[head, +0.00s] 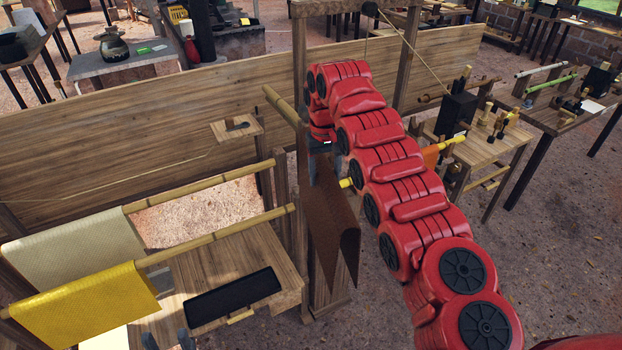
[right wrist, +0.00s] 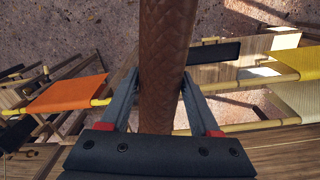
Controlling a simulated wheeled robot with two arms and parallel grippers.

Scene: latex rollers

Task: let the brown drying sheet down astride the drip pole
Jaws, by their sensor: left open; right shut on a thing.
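The brown drying sheet (head: 335,232) hangs folded from my right gripper (head: 322,150), its lower edge showing two pointed flaps. In the right wrist view the sheet (right wrist: 166,60) runs between the two fingers of the right gripper (right wrist: 160,85), which is shut on it. The sheet hangs clear of the floor beside the wooden posts. A short bamboo pole (head: 284,105) slants behind my right arm; I cannot tell whether it is the drip pole. The fingers of my left gripper (head: 167,340) show at the bottom edge, apart and empty.
Bamboo poles (head: 225,232) at left carry a cream sheet (head: 80,248) and a yellow sheet (head: 85,305). An orange sheet (right wrist: 70,95) hangs on another pole. A wooden partition (head: 120,130) stands behind. A black tray (head: 233,297) lies on the table.

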